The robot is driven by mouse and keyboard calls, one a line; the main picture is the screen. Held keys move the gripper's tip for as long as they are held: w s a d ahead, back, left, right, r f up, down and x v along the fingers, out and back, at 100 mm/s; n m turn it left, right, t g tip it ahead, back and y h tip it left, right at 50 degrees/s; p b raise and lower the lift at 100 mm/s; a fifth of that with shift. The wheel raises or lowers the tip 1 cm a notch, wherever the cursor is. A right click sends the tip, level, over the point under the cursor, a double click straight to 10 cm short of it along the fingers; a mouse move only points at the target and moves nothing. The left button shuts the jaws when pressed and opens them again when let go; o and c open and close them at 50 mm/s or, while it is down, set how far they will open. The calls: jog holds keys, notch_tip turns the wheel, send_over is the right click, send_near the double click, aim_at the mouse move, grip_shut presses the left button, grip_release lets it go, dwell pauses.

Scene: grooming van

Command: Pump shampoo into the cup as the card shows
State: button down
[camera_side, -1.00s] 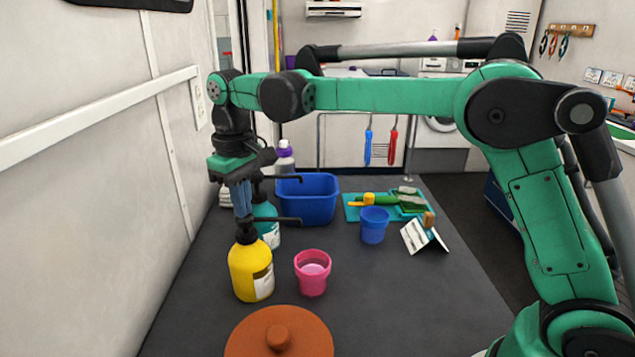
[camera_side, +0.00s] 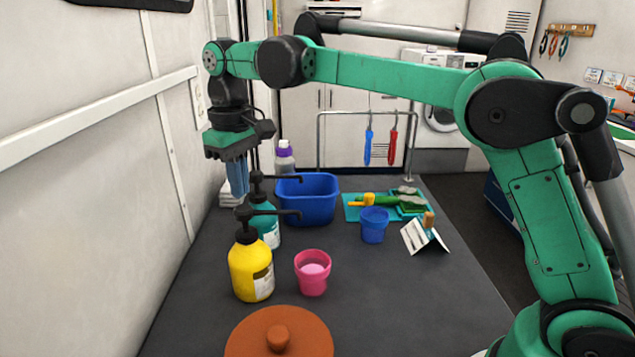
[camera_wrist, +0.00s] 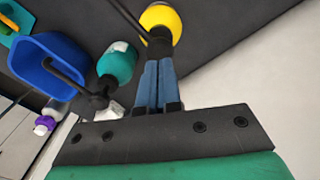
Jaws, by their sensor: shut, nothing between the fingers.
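A yellow pump bottle (camera_side: 250,274) stands upright on the dark table, its black pump head raised and spout pointing right. A teal pump bottle (camera_side: 268,230) stands just behind it. A pink cup (camera_side: 313,273), right of the yellow bottle, holds something pale pink. A blue cup (camera_side: 374,225) stands farther back; its inside is not clear. The folded white card (camera_side: 424,236) stands right of it, its print too small to read. My gripper (camera_side: 238,198) is shut and empty, pointing down just above the yellow bottle's pump head. In the wrist view my fingertips (camera_wrist: 158,64) partly cover that pump.
A blue tub (camera_side: 306,200) and a purple-capped bottle (camera_side: 284,158) stand behind the pumps. A teal mat (camera_side: 352,213) with brushes lies at the back right. A brown round lid (camera_side: 278,335) is in front. The wall is close on the left. The front right table is clear.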

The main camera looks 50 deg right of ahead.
jog(key=shift+r, duration=0.1)
jog(key=shift+r, duration=1.9)
jog(key=shift+s+d, duration=0.1)
jog(key=s+d+f+m+t, duration=0.1)
jog(key=s+d+f+t, duration=0.2)
jog(key=s, duration=0.4)
jog(key=s+d+f+m+t, duration=0.2)
jog(key=s+d+f+t, duration=0.2)
jog(key=s+f, duration=0.2)
jog(key=shift+s+f, duration=0.15)
jog(key=shift+s, duration=0.75)
